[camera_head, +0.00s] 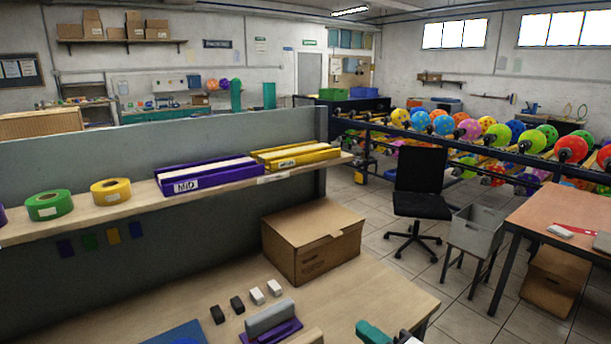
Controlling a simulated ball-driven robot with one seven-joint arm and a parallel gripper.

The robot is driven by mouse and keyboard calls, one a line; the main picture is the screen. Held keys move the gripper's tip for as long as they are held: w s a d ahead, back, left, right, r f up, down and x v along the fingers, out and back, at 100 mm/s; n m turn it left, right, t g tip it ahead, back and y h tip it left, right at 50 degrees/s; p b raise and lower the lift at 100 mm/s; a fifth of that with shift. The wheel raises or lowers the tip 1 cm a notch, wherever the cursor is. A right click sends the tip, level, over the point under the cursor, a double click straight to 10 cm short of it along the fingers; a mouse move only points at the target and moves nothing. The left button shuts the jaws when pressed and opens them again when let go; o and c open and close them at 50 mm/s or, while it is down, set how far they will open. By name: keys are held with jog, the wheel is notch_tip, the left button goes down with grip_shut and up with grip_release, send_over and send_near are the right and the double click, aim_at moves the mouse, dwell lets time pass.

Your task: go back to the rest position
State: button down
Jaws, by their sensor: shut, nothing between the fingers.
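My gripper cannot be made out in the head view, and neither can my arm. A teal and grey object (373,332) is cut off by the bottom edge at the table's front; I cannot tell what it is. On the wooden worktable (375,300) a grey block with a handle-like bar (270,318) sits on a purple base. Small black blocks (237,305) and white blocks (257,296) lie behind it.
A closed cardboard box (312,240) stands at the table's back. A shelf (120,212) above holds tape rolls and purple and yellow trays. A black chair (418,190), grey bin (474,232) and orange-topped table (565,215) stand to the right, with tiled floor (400,270) between.

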jog(key=s+d+f+n+g+h+b, duration=0.3)
jog(key=s+f+g, duration=0.1)
jog(key=s+f, duration=0.6)
jog(key=s+d+f+n+g+h+b, duration=0.2)
jog(key=s+d+f+n+g+b, duration=0.15)
jog(key=s+f, duration=0.7)
jog(key=s+d+f+n+g+h+b, duration=0.1)
jog(key=s+d+f+g+h, duration=0.1)
jog(key=s, duration=0.6)
jog(key=s+d+f+n+g+h+b, duration=0.2)
jog(key=s+d+f, duration=0.3)
jog(key=s, duration=0.4)
jog(key=shift+d+f+g+h, duration=0.25)
jog(key=shift+d+g+h, duration=0.4)
jog(key=shift+d+h, duration=0.15)
jog(key=shift+s, duration=0.1)
